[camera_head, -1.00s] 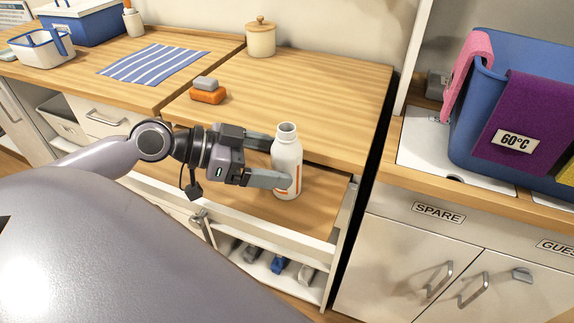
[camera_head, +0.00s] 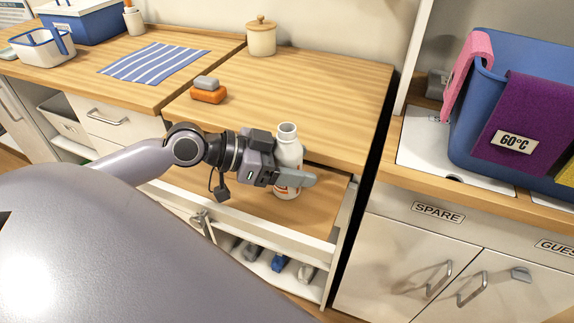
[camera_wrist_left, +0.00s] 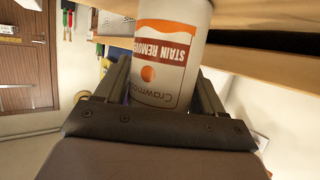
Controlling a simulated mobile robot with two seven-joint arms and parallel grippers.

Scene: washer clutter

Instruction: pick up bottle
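The white bottle (camera_head: 287,147) stands upright on the lower wooden pull-out board (camera_head: 318,205), just in front of the worktop. My left gripper (camera_head: 300,170) reaches around the bottle from the left, with the near finger passing in front of it and the far finger mostly hidden behind. In the left wrist view the bottle (camera_wrist_left: 168,55) shows a "STAIN REMOVER" label between the two fingers (camera_wrist_left: 165,92). A gap seems to remain beside the bottle, so the fingers look open around it. My right gripper is not in view.
Grey and orange blocks (camera_head: 208,94) lie on the worktop (camera_head: 320,90) behind, with a lidded cream jar (camera_head: 261,38) at the back. An open lower shelf (camera_head: 260,262) holds small items. A blue basket (camera_head: 520,70) stands on the right counter.

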